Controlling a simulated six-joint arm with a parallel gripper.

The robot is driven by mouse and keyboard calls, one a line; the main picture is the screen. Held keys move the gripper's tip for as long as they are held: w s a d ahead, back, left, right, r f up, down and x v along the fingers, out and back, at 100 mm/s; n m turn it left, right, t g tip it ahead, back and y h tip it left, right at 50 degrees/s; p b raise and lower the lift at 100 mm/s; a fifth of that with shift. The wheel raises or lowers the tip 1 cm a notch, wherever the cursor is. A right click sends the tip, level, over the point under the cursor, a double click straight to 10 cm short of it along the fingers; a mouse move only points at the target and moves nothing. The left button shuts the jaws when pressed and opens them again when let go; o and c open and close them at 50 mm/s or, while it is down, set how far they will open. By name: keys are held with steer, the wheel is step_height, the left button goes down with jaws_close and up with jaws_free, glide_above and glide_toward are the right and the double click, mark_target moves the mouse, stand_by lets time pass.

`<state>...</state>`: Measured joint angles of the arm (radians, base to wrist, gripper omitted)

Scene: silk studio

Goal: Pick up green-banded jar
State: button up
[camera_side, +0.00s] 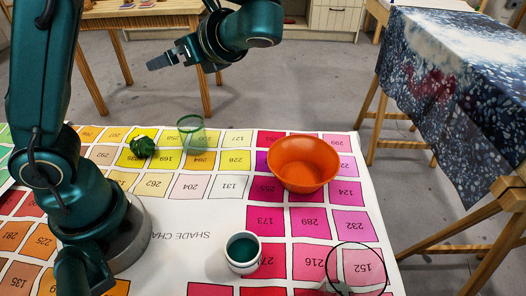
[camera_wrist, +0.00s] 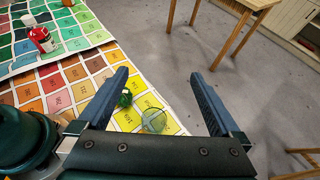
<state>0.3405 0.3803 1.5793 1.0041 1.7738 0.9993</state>
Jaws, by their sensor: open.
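A clear glass jar with a green band at its rim (camera_side: 190,133) stands upright on the colour chart near its far edge. The jar also shows in the wrist view (camera_wrist: 153,121), below and between my fingers. My gripper (camera_side: 160,62) is open and empty, well above the chart and up and to the left of the jar in the side view. In the wrist view its two fingers (camera_wrist: 160,74) are spread wide with nothing between them.
A dark green lump (camera_side: 142,147) lies close left of the jar. An orange bowl (camera_side: 303,163), a white cup with teal contents (camera_side: 243,252) and a thin dark ring (camera_side: 355,268) are farther right. Red-and-white bottles (camera_wrist: 42,39) stand at upper left in the wrist view.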

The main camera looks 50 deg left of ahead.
glide_toward(185, 123)
steer(key=x, duration=0.5)
steer(key=shift+s+a+f, duration=0.1)
steer(key=shift+a+f, duration=0.05)
steer(key=shift+f, duration=0.1)
steer(key=shift+x, duration=2.5)
jaws_close()
steer(key=shift+r, duration=0.2)
